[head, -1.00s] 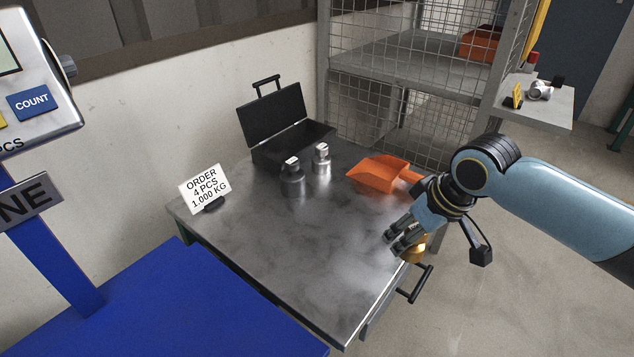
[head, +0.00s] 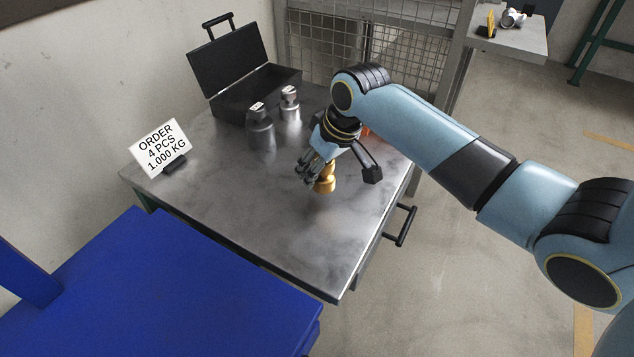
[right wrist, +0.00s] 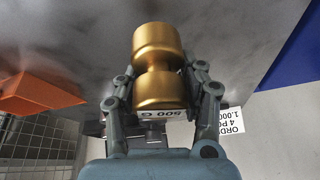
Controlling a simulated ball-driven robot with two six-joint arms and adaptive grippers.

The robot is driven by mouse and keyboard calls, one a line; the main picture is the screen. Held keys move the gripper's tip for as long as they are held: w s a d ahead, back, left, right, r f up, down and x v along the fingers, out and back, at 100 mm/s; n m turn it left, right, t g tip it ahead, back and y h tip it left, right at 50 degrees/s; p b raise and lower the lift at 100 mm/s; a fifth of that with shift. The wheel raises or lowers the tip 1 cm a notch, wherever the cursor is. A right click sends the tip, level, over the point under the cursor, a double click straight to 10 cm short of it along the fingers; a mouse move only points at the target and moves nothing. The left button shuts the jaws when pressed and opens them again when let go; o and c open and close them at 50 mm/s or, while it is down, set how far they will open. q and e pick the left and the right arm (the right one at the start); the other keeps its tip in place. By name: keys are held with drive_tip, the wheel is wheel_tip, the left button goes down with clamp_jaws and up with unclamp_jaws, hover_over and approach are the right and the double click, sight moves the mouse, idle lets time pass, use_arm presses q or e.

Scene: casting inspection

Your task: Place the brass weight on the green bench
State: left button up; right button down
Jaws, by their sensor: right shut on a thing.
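The brass weight (head: 327,183) is a golden, waisted cylinder held over the right part of the bench's metal top. My right gripper (head: 318,172) is shut on it, the fingers reaching down from above and behind. In the right wrist view, the weight (right wrist: 158,62) sits between the two fingers of the gripper (right wrist: 160,78). The green bench (head: 235,215) has a shiny grey top, with a little green frame showing at its left. Whether the weight's base touches the top I cannot tell. My left gripper is out of view.
Two steel weights (head: 261,130) (head: 290,105) stand by an open black case (head: 240,98) at the back. An order card (head: 160,147) is at the left corner. An orange scoop (right wrist: 38,95) lies behind my gripper. A blue surface (head: 180,290) is front left. The front top is clear.

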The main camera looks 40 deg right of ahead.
sight(317, 181)
wheel_tip(317, 181, down, 4)
drive_tip(key=shift+r+b, duration=0.15)
drive_tip(key=shift+b, duration=0.45)
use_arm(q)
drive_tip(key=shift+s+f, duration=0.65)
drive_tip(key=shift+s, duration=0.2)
use_arm(e)
drive_tip(key=c, duration=0.8)
unclamp_jaws()
drive_tip(key=shift+s, duration=0.1)
drive_tip(key=shift+o, duration=0.2)
